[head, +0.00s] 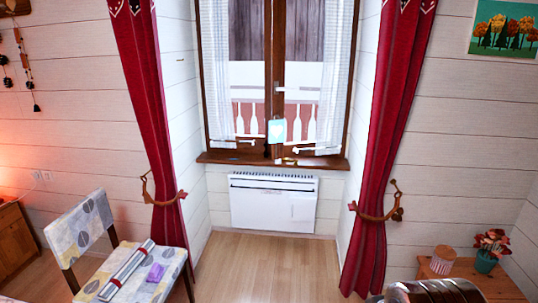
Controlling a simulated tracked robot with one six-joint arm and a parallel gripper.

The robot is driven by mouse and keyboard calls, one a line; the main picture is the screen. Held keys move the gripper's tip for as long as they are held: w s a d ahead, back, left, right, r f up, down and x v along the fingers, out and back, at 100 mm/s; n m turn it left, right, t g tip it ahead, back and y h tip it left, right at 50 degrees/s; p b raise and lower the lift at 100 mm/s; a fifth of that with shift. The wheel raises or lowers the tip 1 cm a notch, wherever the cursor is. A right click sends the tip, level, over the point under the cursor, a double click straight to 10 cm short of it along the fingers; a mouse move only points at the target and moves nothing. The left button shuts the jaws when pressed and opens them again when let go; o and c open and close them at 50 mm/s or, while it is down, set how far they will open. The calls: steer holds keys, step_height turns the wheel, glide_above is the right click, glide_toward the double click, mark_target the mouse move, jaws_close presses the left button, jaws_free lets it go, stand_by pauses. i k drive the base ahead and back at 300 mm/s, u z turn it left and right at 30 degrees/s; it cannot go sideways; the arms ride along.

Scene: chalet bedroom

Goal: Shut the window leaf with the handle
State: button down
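The window (276,75) is in the middle of the head view, in a deep white recess, with a dark brown wooden frame and two leaves. White lace hangs over the outer part of each leaf. A small pale handle (283,89) appears to stick out sideways from the middle upright. From this distance I cannot tell whether either leaf stands slightly ajar. A small white and turquoise square (277,131) shows at the foot of the middle upright.
Small items lie on the brown sill (225,157). A white heater (273,205) is below it. Red curtains (160,110) are tied back on both sides. A chair (85,225) with things on its seat stands lower left. The floor (262,262) before the heater is clear.

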mark_target(284, 150)
steer(key=u, duration=0.25)
steer(key=i, duration=0.75)
steer(key=u, duration=0.4)
steer(key=i, duration=3.05)
steer(key=z, duration=0.35)
